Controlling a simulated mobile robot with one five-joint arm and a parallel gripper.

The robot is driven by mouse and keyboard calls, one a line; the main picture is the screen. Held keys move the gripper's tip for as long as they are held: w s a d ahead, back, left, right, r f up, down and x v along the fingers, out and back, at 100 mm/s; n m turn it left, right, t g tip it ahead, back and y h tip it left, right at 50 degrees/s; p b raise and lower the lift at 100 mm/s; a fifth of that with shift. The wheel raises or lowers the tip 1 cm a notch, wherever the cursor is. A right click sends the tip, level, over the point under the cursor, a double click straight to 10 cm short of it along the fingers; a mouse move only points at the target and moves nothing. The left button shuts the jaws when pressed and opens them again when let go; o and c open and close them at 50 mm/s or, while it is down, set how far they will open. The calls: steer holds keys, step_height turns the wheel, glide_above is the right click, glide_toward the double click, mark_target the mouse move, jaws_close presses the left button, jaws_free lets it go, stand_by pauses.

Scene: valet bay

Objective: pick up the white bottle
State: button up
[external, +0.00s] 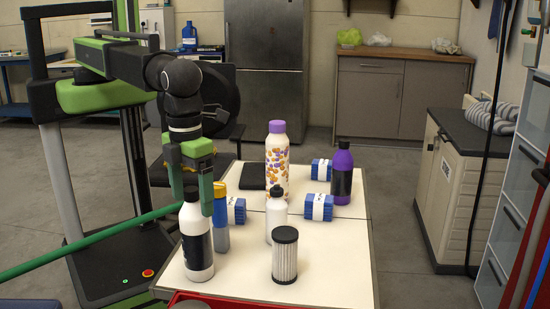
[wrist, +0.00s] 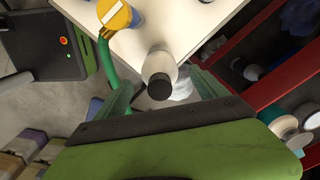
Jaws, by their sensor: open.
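A white bottle with a dark label and dark cap (external: 197,262) stands upright at the table's front left; in the wrist view its body (wrist: 160,62) and black cap show between my fingers. My gripper (external: 192,196) is open, pointing down, with its fingers on either side of the bottle's top. In the wrist view my gripper (wrist: 160,92) frames the cap; I cannot tell whether either finger touches it. A smaller white bottle with a black cap (external: 277,218) and a taller white patterned bottle with a purple cap (external: 277,160) stand farther right.
A blue bottle with a yellow cap (external: 221,230) stands close behind, partly hidden by my gripper. A ribbed filter (external: 285,258), blue packs (external: 320,207) and a purple bottle (external: 342,172) share the white table (external: 340,265). A red drawer unit (wrist: 272,92) is at the front.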

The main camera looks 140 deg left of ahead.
mark_target(193, 208)
step_height(193, 208, down, 3)
steer(key=shift+f+b, duration=0.15)
steer(key=shift+b, duration=0.85)
steer(key=shift+r, duration=0.2)
steer(key=shift+c, duration=0.3)
jaws_close()
